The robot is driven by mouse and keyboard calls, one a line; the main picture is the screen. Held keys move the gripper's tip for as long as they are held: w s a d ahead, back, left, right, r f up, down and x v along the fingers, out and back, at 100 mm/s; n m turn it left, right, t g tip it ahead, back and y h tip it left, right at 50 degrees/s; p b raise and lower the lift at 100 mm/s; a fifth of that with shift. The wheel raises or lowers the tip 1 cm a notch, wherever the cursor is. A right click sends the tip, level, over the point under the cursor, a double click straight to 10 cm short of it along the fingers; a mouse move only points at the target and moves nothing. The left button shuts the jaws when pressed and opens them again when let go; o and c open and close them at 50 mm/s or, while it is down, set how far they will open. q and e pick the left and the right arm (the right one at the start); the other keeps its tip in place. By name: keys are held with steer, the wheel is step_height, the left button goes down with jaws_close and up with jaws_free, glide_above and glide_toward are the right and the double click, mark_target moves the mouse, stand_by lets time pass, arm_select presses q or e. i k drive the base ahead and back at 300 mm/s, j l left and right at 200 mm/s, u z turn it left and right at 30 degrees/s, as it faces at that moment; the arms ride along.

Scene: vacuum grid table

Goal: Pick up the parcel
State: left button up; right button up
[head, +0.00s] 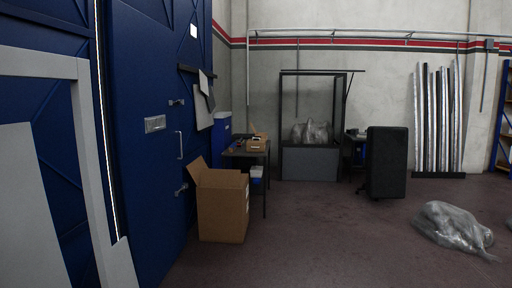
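No closed parcel stands out clearly. An open cardboard box (222,208) with raised flaps stands on the floor beside the blue wall, left of centre. A small brown box-like item (257,144) sits on a dark table (240,153) behind it; I cannot tell whether either is the parcel. The inside of the cardboard box is mostly hidden. Neither of my grippers is in view.
A tall blue cabinet or wall (150,90) with handles runs along the left. A black case (386,162) stands right of centre. A plastic-wrapped bundle (454,226) lies on the floor at right. The middle floor (330,235) is clear.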

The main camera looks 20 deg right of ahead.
mark_target(255, 145)
steer(key=i+l+z, duration=0.4)
steer(key=i+l, duration=0.2)
steer(key=i+l+z, duration=0.35)
steer(key=i+l, duration=0.2)
steer(key=i, duration=0.15)
steer(key=i+z, duration=0.3)
steer(key=i, duration=4.7)
steer(key=i+z, duration=0.15)
steer(key=i, duration=0.4)
steer(key=i+z, duration=0.15)
steer(key=i, duration=0.4)
steer(key=i+j+z, duration=0.2)
steer(key=i, duration=0.35)
steer(key=i+u, duration=0.15)
steer(key=i, duration=0.3)
steer(key=i+l+u, duration=0.15)
steer(key=i, duration=0.25)
steer(key=i+l+u, duration=0.15)
steer(key=i, duration=0.3)
steer(key=i+l+u, duration=0.15)
steer(key=i, duration=0.25)
steer(key=i+u, duration=0.3)
steer(key=u, duration=0.15)
steer(key=i+l+u, duration=0.2)
steer(key=u, duration=0.3)
steer(key=i+l+u, duration=0.25)
steer(key=u, duration=0.2)
steer(key=i+l+u, duration=0.25)
steer(key=u, duration=0.2)
steer(key=l, duration=0.1)
